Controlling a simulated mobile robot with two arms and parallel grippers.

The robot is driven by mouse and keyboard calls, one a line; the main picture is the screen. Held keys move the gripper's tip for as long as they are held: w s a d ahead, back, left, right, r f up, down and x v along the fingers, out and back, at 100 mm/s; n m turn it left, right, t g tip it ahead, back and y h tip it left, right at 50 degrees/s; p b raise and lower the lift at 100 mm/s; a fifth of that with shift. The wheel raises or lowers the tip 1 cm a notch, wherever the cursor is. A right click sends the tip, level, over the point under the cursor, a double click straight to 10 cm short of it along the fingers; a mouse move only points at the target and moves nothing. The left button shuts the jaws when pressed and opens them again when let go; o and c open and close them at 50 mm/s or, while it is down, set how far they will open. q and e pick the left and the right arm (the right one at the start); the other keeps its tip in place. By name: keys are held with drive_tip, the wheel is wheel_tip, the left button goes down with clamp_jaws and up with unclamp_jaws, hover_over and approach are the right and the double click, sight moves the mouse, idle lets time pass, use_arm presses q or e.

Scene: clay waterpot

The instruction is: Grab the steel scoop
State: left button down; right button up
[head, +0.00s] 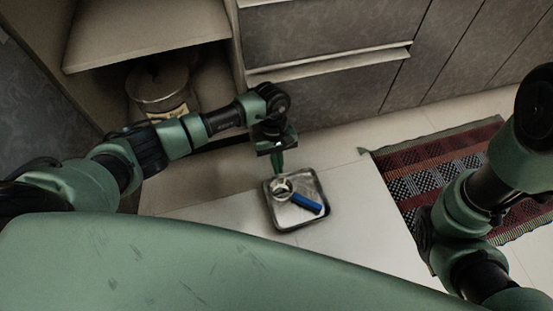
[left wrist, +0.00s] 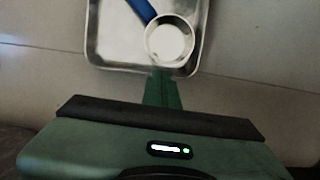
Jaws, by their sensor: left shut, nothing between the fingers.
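The steel scoop (head: 283,187) with a blue handle (head: 306,202) lies in a shallow metal tray (head: 321,188) on the floor. In the left wrist view the round scoop bowl (left wrist: 169,41) is near the tray's lower edge (left wrist: 105,66), and its blue handle (left wrist: 142,9) runs off the top. My left gripper (head: 277,170) is shut and empty, its fingers pointing down at the tray's far edge. In the left wrist view its green fingers (left wrist: 162,88) end just short of the scoop bowl. I cannot tell whether they touch the tray. My right gripper is not in view.
A lidded pot (head: 158,85) stands in the open cabinet at the left. Grey drawers (head: 330,40) rise behind the tray. A striped woven rug (head: 430,170) lies to the right. Bare tiled floor (head: 345,170) lies between tray and rug.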

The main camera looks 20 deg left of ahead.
sight(283, 189)
use_arm(q)
drive_tip(key=shift+s+f, duration=0.1)
drive_tip(key=shift+f, duration=0.6)
drive_tip(key=shift+d, duration=0.1)
drive_tip(key=shift+s+d+r, duration=0.15)
drive_tip(key=shift+s, duration=0.1)
drive_tip(key=s+d+p, duration=0.2)
drive_tip(key=s, duration=0.1)
drive_tip(key=shift+s+d, duration=0.15)
drive_tip(key=shift+s, duration=0.1)
drive_tip(key=shift+s+d, duration=0.2)
drive_tip(key=shift+s, duration=0.1)
